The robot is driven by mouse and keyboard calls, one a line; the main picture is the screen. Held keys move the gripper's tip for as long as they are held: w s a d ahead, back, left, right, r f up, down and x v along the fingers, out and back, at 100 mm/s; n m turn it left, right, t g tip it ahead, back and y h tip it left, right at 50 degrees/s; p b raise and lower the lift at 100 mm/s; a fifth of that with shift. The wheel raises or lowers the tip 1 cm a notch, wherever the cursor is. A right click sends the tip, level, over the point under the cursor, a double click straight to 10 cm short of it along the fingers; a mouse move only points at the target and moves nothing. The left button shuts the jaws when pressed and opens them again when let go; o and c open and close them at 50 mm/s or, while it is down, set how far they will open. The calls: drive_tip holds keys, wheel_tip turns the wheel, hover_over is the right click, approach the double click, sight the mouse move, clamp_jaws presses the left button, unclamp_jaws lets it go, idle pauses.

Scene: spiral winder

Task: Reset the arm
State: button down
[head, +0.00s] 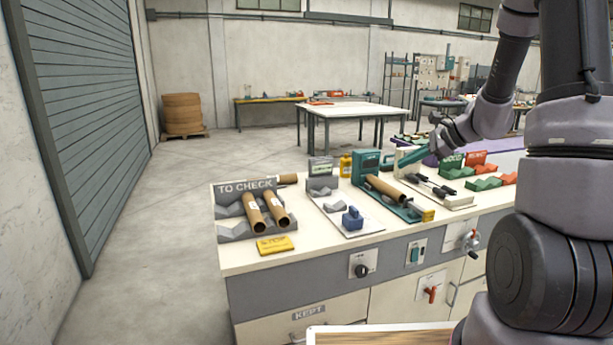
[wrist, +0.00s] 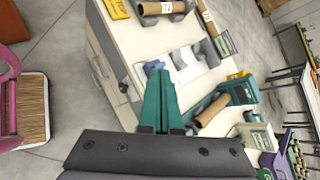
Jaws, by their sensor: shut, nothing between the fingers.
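My gripper (wrist: 162,70) is above the bench. Its two teal fingers lie together in the wrist view, with nothing between them. In the head view my arm comes in from the right, and the gripper end (head: 412,157) hangs over the back of the bench. The white bench top (head: 245,262) is below it. A teal fixture (head: 366,165) with a cardboard tube (head: 386,189) stands left of the gripper in the head view. Both also show right of the fingers in the wrist view, the tube (wrist: 212,109) nearer to them.
A grey "TO CHECK" rack (head: 232,230) holds two cardboard tubes (head: 264,211). A blue block (head: 352,219), a yellow plate (head: 275,245) and green and red V-shaped holders (head: 483,184) also lie on the bench. Open floor (head: 180,220) lies left of the bench.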

drive_tip(key=s+a+r+n+g+h, duration=0.2)
drive_tip(key=s+a+r+n, duration=0.4)
drive_tip(key=s+r, duration=0.5)
drive_tip(key=s+d+r+n+t+h, duration=0.1)
drive_tip(key=s+r+n+h, duration=0.1)
drive_tip(key=s+n, duration=0.2)
drive_tip(key=s+d+r+n+t+h, duration=0.1)
drive_tip(key=s+r+n+t+h, duration=0.1)
drive_tip(key=s, duration=0.8)
drive_tip(key=r+n, duration=0.1)
drive_tip(key=n, duration=0.1)
drive_tip(key=shift+s+d+r+n, duration=0.3)
drive_tip(key=shift+s+d+r, duration=0.05)
drive_tip(key=shift+s, duration=0.05)
